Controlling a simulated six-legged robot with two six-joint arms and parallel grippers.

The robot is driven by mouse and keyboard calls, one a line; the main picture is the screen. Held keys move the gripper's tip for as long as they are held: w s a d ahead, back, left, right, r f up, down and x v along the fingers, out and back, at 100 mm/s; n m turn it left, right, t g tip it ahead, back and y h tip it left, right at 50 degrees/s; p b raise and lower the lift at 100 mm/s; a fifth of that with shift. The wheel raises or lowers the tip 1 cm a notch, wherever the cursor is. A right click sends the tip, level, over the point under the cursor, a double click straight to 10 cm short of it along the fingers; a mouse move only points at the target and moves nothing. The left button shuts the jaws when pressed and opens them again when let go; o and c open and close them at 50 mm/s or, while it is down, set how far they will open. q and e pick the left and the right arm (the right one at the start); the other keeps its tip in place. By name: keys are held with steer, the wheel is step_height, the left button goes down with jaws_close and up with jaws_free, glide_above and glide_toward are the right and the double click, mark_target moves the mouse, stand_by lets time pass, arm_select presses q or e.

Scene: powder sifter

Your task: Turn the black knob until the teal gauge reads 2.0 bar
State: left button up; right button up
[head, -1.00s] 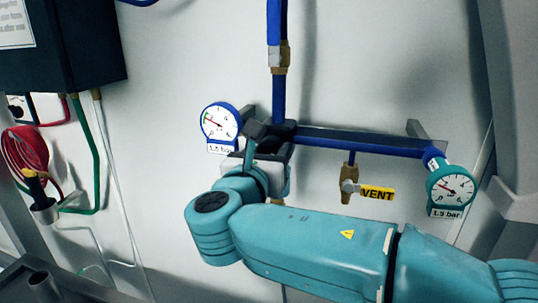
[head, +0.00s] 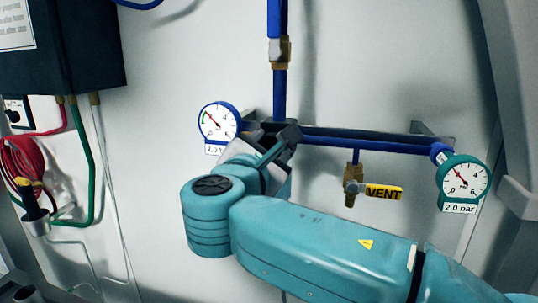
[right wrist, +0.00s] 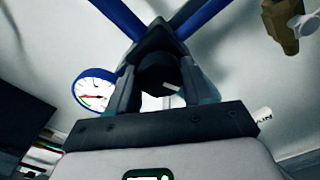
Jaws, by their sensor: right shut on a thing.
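The teal gauge (head: 463,183) hangs at the right end of the blue pipe in the head view, and its label (head: 459,208) reads 2.0 bar. My right gripper (head: 275,142) is at the pipe junction, where its own body hides the knob in the head view. In the right wrist view, the black knob (right wrist: 160,75) with a white mark sits between the two fingers of my right gripper (right wrist: 158,88), which is shut on it. My left gripper is not in view.
A blue gauge (head: 219,122) is just left of my right gripper; its label is partly covered. A brass vent valve (head: 352,184) with a yellow VENT tag (head: 384,193) hangs below the blue pipe (head: 375,145). A dark box (head: 70,45) with hoses is at the left.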

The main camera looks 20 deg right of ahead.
steer(key=shift+r, duration=0.1)
stand_by(0.4)
steer(key=o, duration=1)
steer(key=shift+s, duration=0.25)
steer(key=b+v, duration=0.3)
steer(key=v, duration=1.3)
steer(key=shift+a, duration=0.15)
steer(key=shift+s, duration=0.15)
